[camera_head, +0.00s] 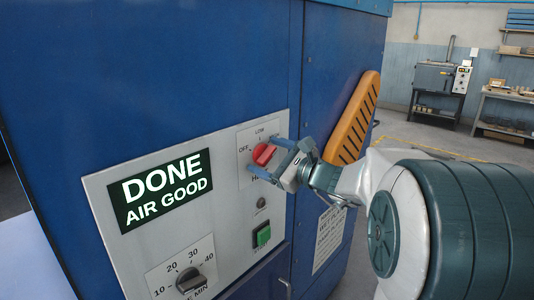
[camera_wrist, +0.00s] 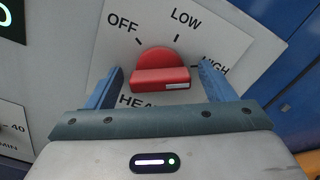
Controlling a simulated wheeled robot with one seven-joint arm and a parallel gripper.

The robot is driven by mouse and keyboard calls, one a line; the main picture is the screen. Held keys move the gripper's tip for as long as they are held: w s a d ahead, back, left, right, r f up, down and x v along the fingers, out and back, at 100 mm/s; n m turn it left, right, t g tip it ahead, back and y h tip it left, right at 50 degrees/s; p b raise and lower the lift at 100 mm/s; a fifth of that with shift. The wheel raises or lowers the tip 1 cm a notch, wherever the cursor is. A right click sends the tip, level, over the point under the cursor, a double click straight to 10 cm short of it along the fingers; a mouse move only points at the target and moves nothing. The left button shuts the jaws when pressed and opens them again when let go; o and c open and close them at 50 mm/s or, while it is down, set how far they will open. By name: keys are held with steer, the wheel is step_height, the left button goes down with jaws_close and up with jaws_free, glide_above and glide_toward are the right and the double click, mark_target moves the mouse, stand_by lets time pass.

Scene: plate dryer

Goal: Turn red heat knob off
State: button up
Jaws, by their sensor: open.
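The red heat knob (camera_wrist: 160,68) sits on a white plate marked OFF, LOW and HIGH. Its raised grip bar lies nearly level in the wrist view, with a white mark at the right end, on the HIGH side. The knob also shows in the head view (camera_head: 263,154). My gripper (camera_head: 268,158) is open at the panel. In the wrist view its two blue fingers stand left and right of the knob, with visible gaps on both sides. The lower part of the heat label is partly hidden by my gripper.
The panel's display (camera_head: 161,191) reads DONE AIR GOOD. A black timer knob (camera_head: 190,281) and a green switch (camera_head: 262,235) sit below. An orange slotted handle (camera_head: 354,117) stands out from the blue cabinet, close to my wrist. Open floor and benches lie at the back right.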

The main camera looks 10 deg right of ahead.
steer(key=shift+w+a, duration=0.15)
steer(key=shift+w, duration=0.05)
steer(key=c, duration=1)
